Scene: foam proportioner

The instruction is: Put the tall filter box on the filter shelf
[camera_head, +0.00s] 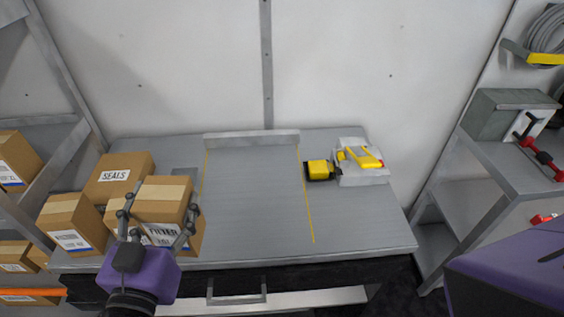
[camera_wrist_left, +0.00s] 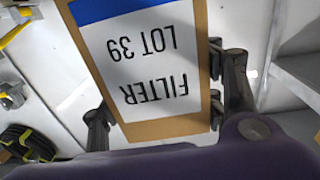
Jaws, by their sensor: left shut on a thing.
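The filter box is a brown cardboard box (camera_head: 165,189) with a white label reading FILTER, at the left end of the workbench in the head view. My left gripper (camera_head: 160,207) is shut on it, one finger on either side, and partly covers the label. The left wrist view shows the box (camera_wrist_left: 145,65) close up, its label upside down and reading FILTER LOT 39. I cannot tell whether its bottom touches the bench. The rack at the far left (camera_head: 45,170) holds boxes; no sign naming a filter shelf shows. My right gripper is out of view.
A SEALS box (camera_head: 118,179) and another carton (camera_head: 72,222) stand close by the held box. The workbench (camera_head: 250,200) is clear in its middle. A yellow-and-black tool (camera_head: 319,170) lies at its right. A grey shelf unit (camera_head: 510,165) stands at the right.

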